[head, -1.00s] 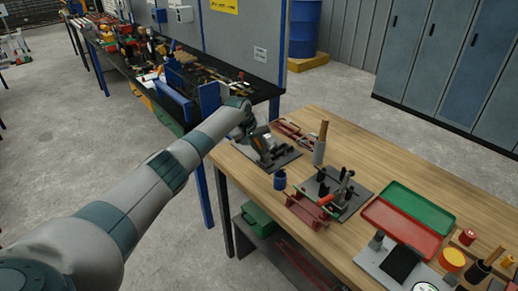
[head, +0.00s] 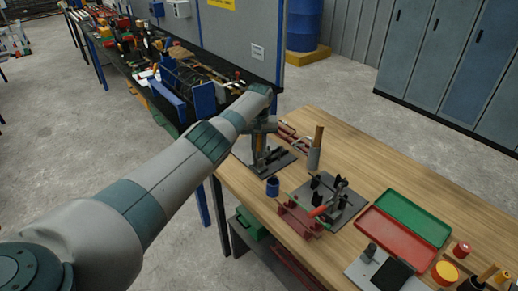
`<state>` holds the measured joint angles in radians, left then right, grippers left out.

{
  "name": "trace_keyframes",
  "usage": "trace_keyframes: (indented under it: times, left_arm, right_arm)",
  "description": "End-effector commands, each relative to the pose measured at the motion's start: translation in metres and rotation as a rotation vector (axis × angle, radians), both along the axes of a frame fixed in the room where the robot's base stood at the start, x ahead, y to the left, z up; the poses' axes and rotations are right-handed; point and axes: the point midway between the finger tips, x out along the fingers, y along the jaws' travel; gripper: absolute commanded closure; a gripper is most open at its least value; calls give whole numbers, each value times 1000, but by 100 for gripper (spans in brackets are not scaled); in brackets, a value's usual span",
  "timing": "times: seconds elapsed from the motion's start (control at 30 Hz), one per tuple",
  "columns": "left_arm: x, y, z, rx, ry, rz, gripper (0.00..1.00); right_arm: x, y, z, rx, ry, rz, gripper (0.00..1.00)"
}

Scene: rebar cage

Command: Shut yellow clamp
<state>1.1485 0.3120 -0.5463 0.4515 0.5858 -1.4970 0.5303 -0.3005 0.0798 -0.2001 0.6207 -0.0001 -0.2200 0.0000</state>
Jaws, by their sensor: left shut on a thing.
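My left arm reaches in from the left to the far left corner of the wooden bench. My left gripper (head: 261,148) points down over a dark fixture plate (head: 279,162) there. It is shut on a dark part of the clamp on that plate, which it mostly hides. I cannot make out any yellow on this clamp or how far its handle is turned. A second dark plate (head: 347,212) nearer the middle carries a clamp with a red handle (head: 320,211), apart from my gripper. My right gripper is not in view.
A grey holder (head: 314,159) with a wooden handle and a blue cup (head: 272,187) stand close to my gripper. Dark red bracket frames (head: 300,222) lie by the plates. Green (head: 415,216) and red (head: 388,240) trays lie to the right.

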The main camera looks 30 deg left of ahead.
Motion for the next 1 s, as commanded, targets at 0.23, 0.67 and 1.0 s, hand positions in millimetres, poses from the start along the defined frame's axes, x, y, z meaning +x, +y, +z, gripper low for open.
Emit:
trace_keyframes:
  times: [0.23, 0.67, 1.0]
  left_arm:
    - [0, 0, 1, 1, 0, -1, 66]
    - [0, 0, 3, 0, -1, 0, 64]
    - [0, -1, 31, 1, -4, -2, 64]
  right_arm:
    - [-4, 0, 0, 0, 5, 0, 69]
    - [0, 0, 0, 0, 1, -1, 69]
    - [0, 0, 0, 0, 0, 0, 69]
